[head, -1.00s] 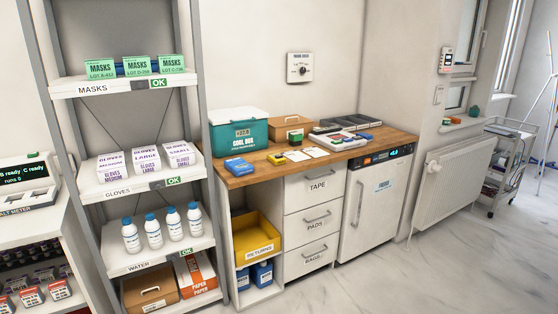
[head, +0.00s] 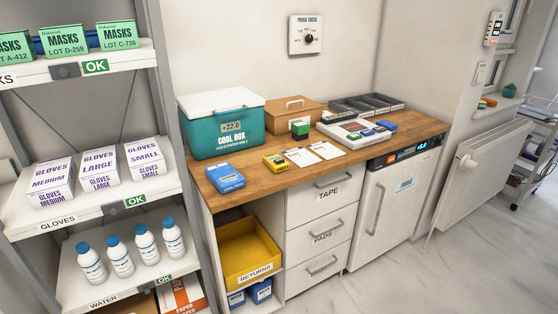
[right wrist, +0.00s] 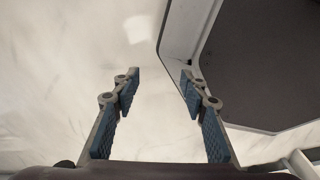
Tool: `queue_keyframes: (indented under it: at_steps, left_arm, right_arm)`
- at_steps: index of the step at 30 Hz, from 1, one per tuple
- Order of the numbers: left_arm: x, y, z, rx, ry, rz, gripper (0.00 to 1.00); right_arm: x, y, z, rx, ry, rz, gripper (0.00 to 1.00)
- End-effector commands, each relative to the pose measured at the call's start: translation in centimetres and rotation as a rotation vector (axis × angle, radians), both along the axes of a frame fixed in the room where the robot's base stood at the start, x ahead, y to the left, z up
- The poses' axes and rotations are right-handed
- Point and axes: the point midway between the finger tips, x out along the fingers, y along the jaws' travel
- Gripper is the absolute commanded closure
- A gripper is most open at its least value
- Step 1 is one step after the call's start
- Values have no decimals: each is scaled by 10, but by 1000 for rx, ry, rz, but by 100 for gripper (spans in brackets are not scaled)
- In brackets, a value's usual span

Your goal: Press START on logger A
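No label reading logger A or START is legible in the head view. A white tray (head: 340,134) farther right holds several small items. I cannot tell which of these, if any, is logger A. My right gripper (right wrist: 160,82) shows in the right wrist view, open and empty, with pale marble-like surface behind it. My left gripper is not in view.
The counter also bears a teal cool box (head: 222,124), a brown case (head: 291,113), a green block (head: 300,130) and white cards (head: 326,150). A shelf rack (head: 175,100) stands at the left. A fridge (head: 390,205) is under the counter's right end. Floor is clear in front.

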Motion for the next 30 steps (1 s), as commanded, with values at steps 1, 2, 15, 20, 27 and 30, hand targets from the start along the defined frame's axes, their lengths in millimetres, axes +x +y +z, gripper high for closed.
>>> queue_keyframes:
  at_steps: [1, 2, 15, 20, 27, 30]
  left_arm:
    - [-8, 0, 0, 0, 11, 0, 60]
    - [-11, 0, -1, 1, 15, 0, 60]
    - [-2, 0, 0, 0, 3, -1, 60]
    - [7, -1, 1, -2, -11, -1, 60]
    - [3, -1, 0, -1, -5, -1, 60]
    - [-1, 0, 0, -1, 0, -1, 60]
  right_arm:
    - [-9, 0, 0, -1, 12, 0, 60]
    - [-12, -1, -1, -2, 17, 0, 60]
    - [-4, 0, 0, 0, 4, 1, 100]
    - [2, 1, 0, 1, -5, 1, 100]
    - [-1, 0, 0, 0, -1, 1, 100]
    - [-4, 0, 0, 0, 3, 1, 100]
